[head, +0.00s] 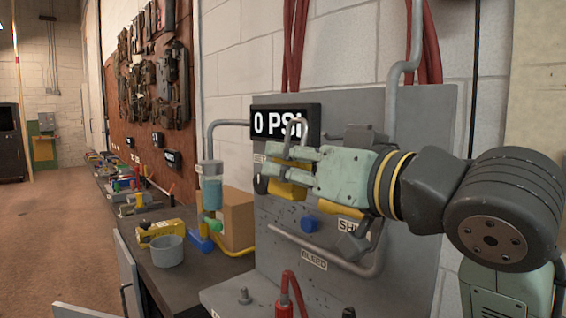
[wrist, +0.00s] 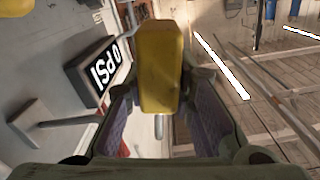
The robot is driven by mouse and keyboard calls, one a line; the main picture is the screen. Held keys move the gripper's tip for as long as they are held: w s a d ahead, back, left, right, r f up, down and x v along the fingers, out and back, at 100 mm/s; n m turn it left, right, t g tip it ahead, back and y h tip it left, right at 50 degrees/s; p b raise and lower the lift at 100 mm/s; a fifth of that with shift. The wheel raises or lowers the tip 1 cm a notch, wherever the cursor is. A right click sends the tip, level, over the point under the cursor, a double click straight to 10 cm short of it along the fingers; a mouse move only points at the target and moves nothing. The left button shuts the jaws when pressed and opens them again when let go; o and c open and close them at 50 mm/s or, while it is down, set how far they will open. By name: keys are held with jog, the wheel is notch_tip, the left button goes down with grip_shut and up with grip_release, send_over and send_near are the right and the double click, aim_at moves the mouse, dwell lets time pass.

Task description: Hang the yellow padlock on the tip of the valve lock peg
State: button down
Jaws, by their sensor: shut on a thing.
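My gripper (head: 300,166) is shut on the yellow padlock (head: 289,190), in front of the grey panel. The padlock's body hangs below the fingers, and its grey shackle (head: 297,127) rises above them, overlapping the 0 PSI display in the head view. In the wrist view the padlock's yellow body (wrist: 161,65) stands between the fingers, with a short grey rod just below it; I cannot tell whether that is shackle or peg. The valve lock peg cannot be made out for certain in the head view, where my gripper and arm cover part of the panel.
The grey panel (head: 420,120) carries a 0 PSI display (head: 266,122), a blue knob (head: 309,223), and a pipe over a BLEED label (head: 313,260). A grey cup (head: 167,250), a cardboard box (head: 237,218) and a blue-filled cylinder (head: 211,190) stand on the bench to the left.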

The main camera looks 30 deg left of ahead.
jog(key=w+d+f, duration=0.1)
jog(key=w+d, duration=0.2)
jog(key=w, duration=0.6)
jog(key=shift+d+f, duration=0.2)
dwell(0.7)
jog(key=shift+w, duration=0.15)
dwell(0.5)
jog(key=c, duration=1.3)
grip_release()
